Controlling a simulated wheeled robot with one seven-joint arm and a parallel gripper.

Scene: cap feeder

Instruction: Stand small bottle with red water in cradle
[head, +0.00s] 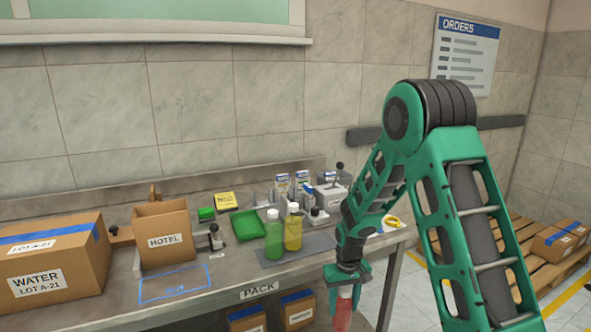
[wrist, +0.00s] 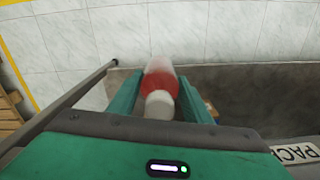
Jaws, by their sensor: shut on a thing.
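A small bottle with red water (head: 343,315) is held in my gripper (head: 346,284), below its fingers and in front of the table's front edge. Its lower end is cut off by the picture's bottom edge. In the wrist view the red bottle (wrist: 160,82) shows between the two green fingers of my gripper (wrist: 160,100), white cap toward the camera. I cannot tell for sure which fixture is the cradle; a small grey fixture with a black knob (head: 318,214) stands on the table behind my arm's wrist.
A green bottle (head: 274,238) and a yellow bottle (head: 293,230) stand on a grey mat (head: 268,260). A green tray (head: 248,226), an open HOTEL box (head: 164,224) and a large WATER box (head: 58,262) are further left. Boxes (head: 298,314) stand under the table.

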